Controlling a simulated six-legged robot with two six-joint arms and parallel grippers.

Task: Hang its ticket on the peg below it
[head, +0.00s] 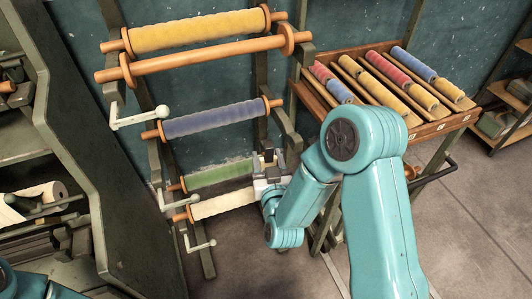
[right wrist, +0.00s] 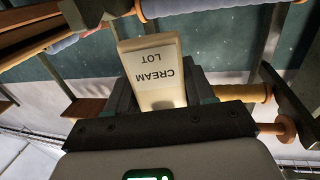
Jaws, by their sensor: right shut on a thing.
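My right gripper (head: 266,172) is at the right end of the lower rolls on the rack. In the right wrist view it is shut on a cream ticket (right wrist: 152,72), whose printed words "CREAM LOT" appear upside down. I cannot make out the ticket clearly in the head view. The cream roll (head: 222,204) is the lowest on the rack, with orange ends. A pale peg (head: 202,245) with a ball tip sticks out below its left end, apart from the gripper. My left gripper is out of view.
Above hang a green roll (head: 218,174), a blue roll (head: 215,118), an empty orange bar (head: 200,58) and a yellow roll (head: 198,30). Another pale peg (head: 138,119) sticks out under the bar. A wooden tray (head: 428,131) of small rolls stands right. A green shelf frame (head: 100,180) stands left.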

